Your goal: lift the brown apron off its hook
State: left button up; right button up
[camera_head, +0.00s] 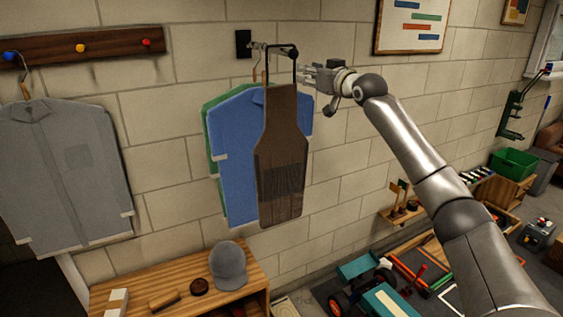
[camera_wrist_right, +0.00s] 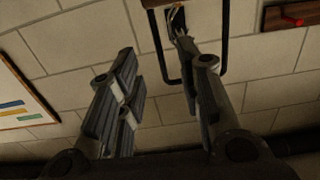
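The brown apron (camera_head: 282,160) hangs on the wall hook (camera_head: 257,46), in front of a blue shirt (camera_head: 238,140). Its dark neck loop (camera_head: 295,66) goes up to the hook. My right gripper (camera_head: 306,76) is just to the right of the loop, fingers pointing left at it. In the right wrist view my right gripper (camera_wrist_right: 155,75) is open. There the loop (camera_wrist_right: 158,45) shows beyond the fingers; one side lies between them, the other right of the right finger. I see no grip on it. My left gripper is out of view.
A green garment (camera_head: 214,104) hangs behind the blue shirt. A grey shirt (camera_head: 62,165) hangs at left under a peg rail (camera_head: 110,45). Below stands a wooden bench (camera_head: 150,282) with a grey cap (camera_head: 228,265). A framed chart (camera_head: 411,25) is on the wall above my arm.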

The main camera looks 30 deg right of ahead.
aim_at(295, 70)
jog(key=w+p, duration=0.4)
jog(key=w, duration=0.3)
jog(key=shift+d+f+p, duration=0.1)
jog(key=shift+p, duration=0.3)
jog(key=shift+w+f+p, duration=0.2)
jog(key=shift+w+p, duration=0.1)
jog(key=shift+w, duration=0.9)
jog(key=shift+c, duration=0.2)
grip_shut()
jog(key=shift+r, duration=0.1)
